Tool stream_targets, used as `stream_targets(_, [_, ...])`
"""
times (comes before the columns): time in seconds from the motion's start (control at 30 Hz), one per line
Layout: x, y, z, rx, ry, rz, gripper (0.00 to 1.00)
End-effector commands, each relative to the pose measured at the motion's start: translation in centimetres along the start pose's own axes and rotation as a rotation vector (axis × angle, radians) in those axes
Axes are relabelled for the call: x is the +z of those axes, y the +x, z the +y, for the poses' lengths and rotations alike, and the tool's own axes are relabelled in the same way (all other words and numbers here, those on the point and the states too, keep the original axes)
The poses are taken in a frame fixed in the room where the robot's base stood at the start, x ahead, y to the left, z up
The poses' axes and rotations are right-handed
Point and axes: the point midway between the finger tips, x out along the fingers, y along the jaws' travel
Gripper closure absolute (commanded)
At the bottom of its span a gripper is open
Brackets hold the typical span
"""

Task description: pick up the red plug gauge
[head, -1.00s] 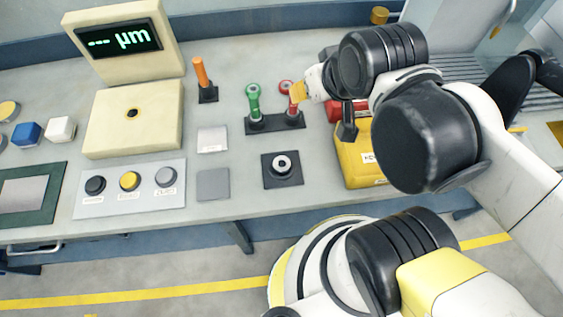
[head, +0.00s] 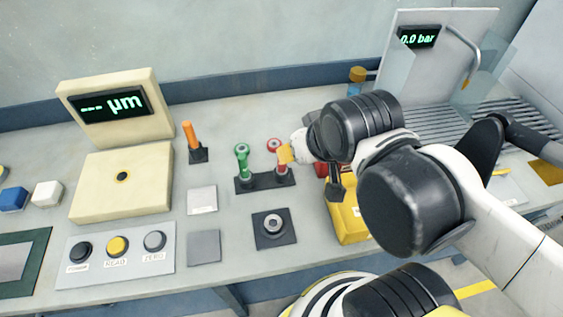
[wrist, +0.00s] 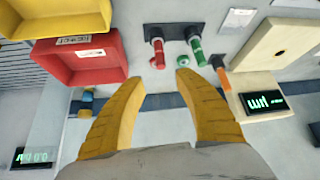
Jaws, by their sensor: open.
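The red plug gauge (head: 281,169) stands in the right place of a black two-place holder (head: 250,185), beside the green plug gauge (head: 242,160). A yellow fingertip of my gripper (head: 285,154) partly covers the red gauge in the head view. In the wrist view the red plug gauge (wrist: 157,50) shows just beyond the fingertips of my open gripper (wrist: 161,80), nearer the left finger. The green plug gauge (wrist: 196,48) is to its right, beyond the right finger. Nothing is between the fingers. I cannot tell the exact gap to the red gauge.
A yellow bin (head: 346,222) and a red bin (wrist: 100,62) are close beside the holder. An orange-handled tool (head: 190,135) stands to the left, near the cream gauge box (head: 120,187).

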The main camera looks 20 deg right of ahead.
Motion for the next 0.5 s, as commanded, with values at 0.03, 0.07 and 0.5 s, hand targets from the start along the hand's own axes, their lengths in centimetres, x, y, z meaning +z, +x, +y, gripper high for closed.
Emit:
stream_targets(0.03, [0.0, 0.0, 0.0, 0.000, 0.000, 0.000, 0.61])
stream_targets(0.07, [0.0, 0.0, 0.0, 0.000, 0.000, 0.000, 0.61])
stream_targets(0.5, [-2.6, 1.4, 0.2, 0.003, 0.009, -0.184, 0.53])
